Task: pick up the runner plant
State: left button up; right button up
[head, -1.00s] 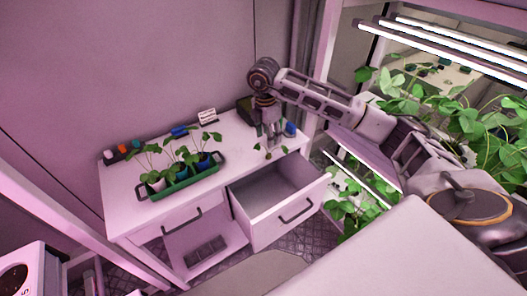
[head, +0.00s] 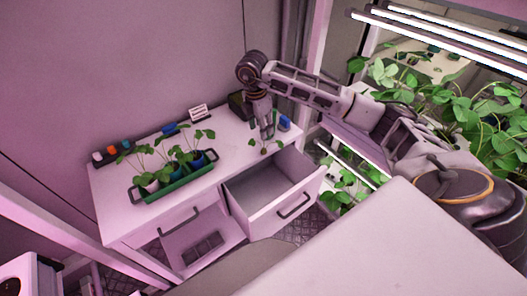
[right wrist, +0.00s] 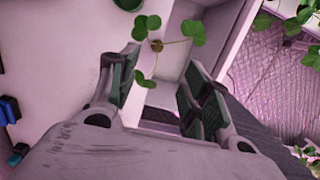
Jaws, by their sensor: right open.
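The small runner plant (head: 265,148) with a few green leaves is on the white desk beside the open drawer. In the right wrist view its brown centre (right wrist: 157,46) shows just beyond the fingertips, with leaves spreading on thin stems. My right gripper (head: 267,134) points down over it from the back. In the right wrist view the gripper (right wrist: 160,66) has its two dark green pads apart, with one leaf between them and nothing held. Whether the pads touch the plant cannot be told. My left gripper is not in view.
A green tray (head: 144,197) with several potted plants stands on the desk's left. The open drawer (head: 283,212) juts out at the front right. A blue item (head: 284,123) and a dark box (head: 238,105) sit near the gripper. A leafy rack (head: 470,105) is at right.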

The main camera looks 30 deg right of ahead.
jog(key=p, duration=0.1)
send_over(264, 149)
jog(key=shift+s+a+f, duration=0.1)
jog(key=shift+a+f, duration=0.05)
jog(key=shift+f, duration=1.05)
jog(key=shift+s+a+f, duration=0.1)
jog(key=shift+s+f, duration=0.05)
jog(key=shift+f, duration=1.05)
jog(key=shift+s+a+f, duration=0.1)
jog(key=shift+a+f, duration=0.05)
jog(key=shift+f, duration=1.05)
jog(key=shift+f, duration=0.1)
jog(key=shift+w+f+p, duration=0.15)
jog(key=shift+f+p, duration=0.35)
jog(key=shift+f, duration=0.35)
jog(key=shift+w+d+f+p, duration=0.1)
jog(key=shift+f+p, duration=0.1)
jog(key=shift+f, duration=0.65)
jog(key=shift+w+d+f+p, duration=0.1)
jog(key=shift+f+p, duration=0.1)
jog(key=shift+f, duration=0.6)
jog(key=c, duration=0.8)
jog(key=shift+c, duration=0.3)
